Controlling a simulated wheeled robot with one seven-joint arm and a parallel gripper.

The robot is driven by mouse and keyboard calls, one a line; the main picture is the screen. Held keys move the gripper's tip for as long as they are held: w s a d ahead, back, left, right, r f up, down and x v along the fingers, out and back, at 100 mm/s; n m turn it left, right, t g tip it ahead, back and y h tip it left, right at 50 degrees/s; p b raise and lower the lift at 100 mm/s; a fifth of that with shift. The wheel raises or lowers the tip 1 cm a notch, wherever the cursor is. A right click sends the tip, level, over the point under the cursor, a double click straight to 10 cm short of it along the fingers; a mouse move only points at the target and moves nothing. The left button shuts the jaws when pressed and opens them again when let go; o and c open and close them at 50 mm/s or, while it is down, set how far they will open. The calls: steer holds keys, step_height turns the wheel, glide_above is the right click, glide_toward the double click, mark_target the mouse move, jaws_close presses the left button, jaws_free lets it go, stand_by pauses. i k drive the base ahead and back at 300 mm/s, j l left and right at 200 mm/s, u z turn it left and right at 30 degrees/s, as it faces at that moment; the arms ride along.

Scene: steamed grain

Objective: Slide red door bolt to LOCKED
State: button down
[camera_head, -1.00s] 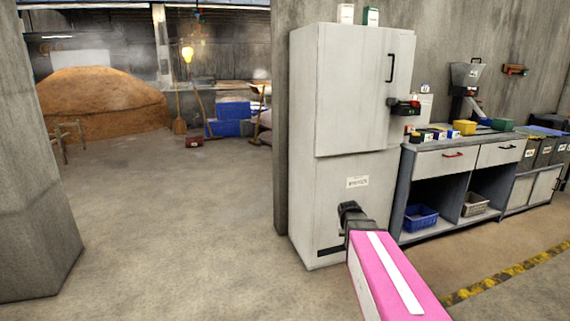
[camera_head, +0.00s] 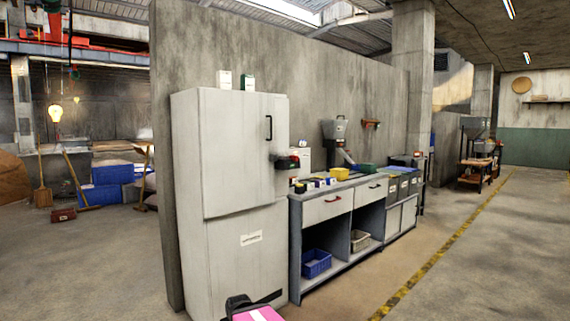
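A tall pale grey cabinet (camera_head: 232,185) stands against the concrete wall, its upper door closed with a black vertical handle (camera_head: 268,128). A small dark fitting with a red part (camera_head: 292,161) sits at the cabinet's right edge, about mid-height. It may be the red door bolt, but it is too small to read its position or any LOCKED mark. My gripper (camera_head: 238,303) is at the bottom edge in front of the cabinet, well below and apart from that fitting. Only its dark top shows beside my pink arm link; its fingers are hidden.
A workbench (camera_head: 328,207) with drawers and a blue basket (camera_head: 316,262) adjoins the cabinet on the right. Open floor lies to the right along a yellow-black stripe (camera_head: 430,268).

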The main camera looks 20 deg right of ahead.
mark_target(294, 158)
steer(key=i+l, duration=0.15)
steer(key=l, duration=0.4)
steer(key=i+l, duration=0.2)
steer(key=l, duration=0.3)
steer(key=i+l, duration=0.15)
steer(key=l, duration=0.4)
steer(key=i+l, duration=0.15)
steer(key=l, duration=0.35)
steer(key=i+l, duration=0.15)
steer(key=l, duration=0.4)
steer(key=i+l, duration=0.2)
steer(key=l, duration=0.3)
steer(key=i+l, duration=0.15)
steer(key=l, duration=0.4)
steer(key=i+l, duration=0.15)
steer(key=l, duration=0.35)
steer(key=u, duration=0.05)
